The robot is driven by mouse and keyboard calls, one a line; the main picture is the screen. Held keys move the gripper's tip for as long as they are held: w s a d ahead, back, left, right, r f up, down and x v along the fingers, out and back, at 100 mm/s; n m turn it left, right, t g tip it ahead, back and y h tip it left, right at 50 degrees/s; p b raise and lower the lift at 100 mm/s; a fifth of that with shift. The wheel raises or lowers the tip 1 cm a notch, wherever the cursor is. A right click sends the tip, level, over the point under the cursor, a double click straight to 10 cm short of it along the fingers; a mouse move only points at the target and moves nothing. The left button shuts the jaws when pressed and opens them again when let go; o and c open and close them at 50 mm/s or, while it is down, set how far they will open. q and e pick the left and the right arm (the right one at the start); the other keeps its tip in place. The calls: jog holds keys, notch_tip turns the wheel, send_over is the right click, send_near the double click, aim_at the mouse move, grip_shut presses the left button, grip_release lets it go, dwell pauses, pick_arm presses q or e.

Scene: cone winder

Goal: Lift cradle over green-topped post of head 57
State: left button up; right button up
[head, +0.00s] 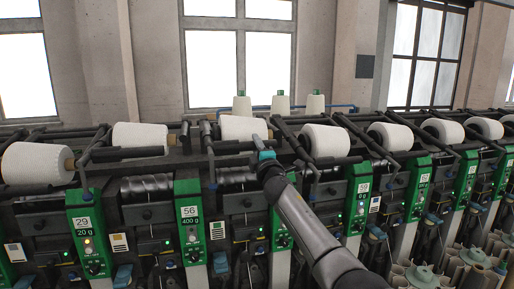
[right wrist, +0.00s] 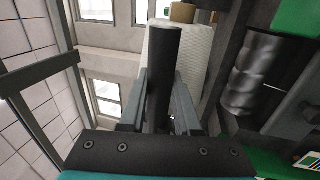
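My right arm reaches in from the bottom right of the head view, and my right gripper (head: 262,147) is at the dark cradle handle (head: 232,146) in front of a white yarn cone (head: 243,128). In the right wrist view, the dark handle bar (right wrist: 163,65) lies between the two fingers of my right gripper (right wrist: 161,98), which look closed against its sides. The white cone (right wrist: 185,62) is behind the bar. The green-topped post (head: 282,236) beside this head is partly covered by my arm, and its number is hidden. My left gripper is out of view.
Neighbouring heads carry white cones (head: 140,138) (head: 324,142), dark cradle arms and green posts, one marked 56 (head: 189,222). Several cones (head: 280,104) stand behind the machine. Bobbins and tubes (head: 416,276) crowd the lower right.

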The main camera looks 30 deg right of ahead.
jog(key=o, duration=0.4)
jog(key=shift+f, duration=0.1)
jog(key=shift+o, duration=0.2)
jog(key=shift+s, duration=0.1)
jog(key=v, duration=1.5)
jog(key=shift+b, duration=0.35)
jog(key=shift+a, duration=0.1)
dwell(0.7)
